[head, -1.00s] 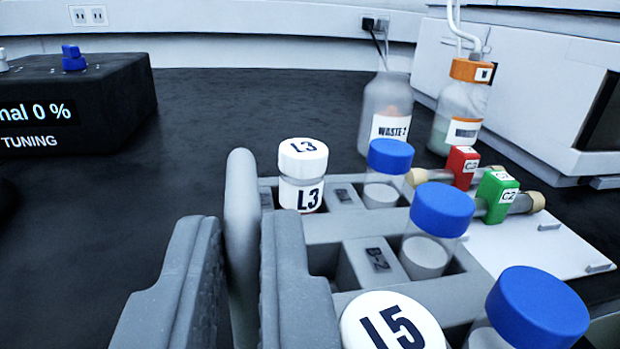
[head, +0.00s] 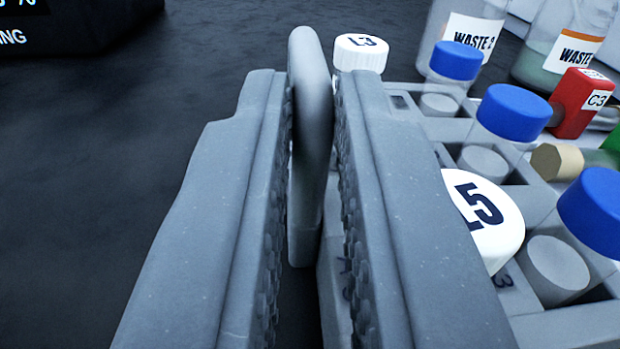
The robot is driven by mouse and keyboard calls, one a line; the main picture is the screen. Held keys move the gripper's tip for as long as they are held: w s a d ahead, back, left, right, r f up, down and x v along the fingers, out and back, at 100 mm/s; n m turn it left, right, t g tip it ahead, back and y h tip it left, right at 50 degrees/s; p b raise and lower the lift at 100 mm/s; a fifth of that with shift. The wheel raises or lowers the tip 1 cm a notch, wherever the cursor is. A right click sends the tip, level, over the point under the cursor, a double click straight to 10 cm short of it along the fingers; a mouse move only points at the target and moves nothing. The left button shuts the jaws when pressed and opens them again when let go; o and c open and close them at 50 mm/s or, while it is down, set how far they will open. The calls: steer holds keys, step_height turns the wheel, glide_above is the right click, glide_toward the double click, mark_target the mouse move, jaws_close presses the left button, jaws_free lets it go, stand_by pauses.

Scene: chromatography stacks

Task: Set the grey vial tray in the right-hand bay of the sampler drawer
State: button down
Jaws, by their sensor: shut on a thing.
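The grey vial tray (head: 400,100) stands at the right of the view on the dark bench. It holds white-capped vials marked L3 (head: 360,52) and L5 (head: 484,215), and several blue-capped vials (head: 515,112). A grey upright handle (head: 312,130) rises at its left side. My gripper (head: 312,95) has one finger on each side of the handle and is shut on it. The right finger hides part of the tray. The sampler drawer and its bays are not in view.
Bottles labelled WASTE 2 (head: 470,35) and WASTE (head: 568,50) stand behind the tray. A red C3 block (head: 580,103) and a green block (head: 602,152) lie to its right. A black tuning box (head: 70,22) is at the far left. The dark bench (head: 110,150) at left is clear.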

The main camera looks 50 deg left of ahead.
steer(key=c, duration=1.5)
jaws_free()
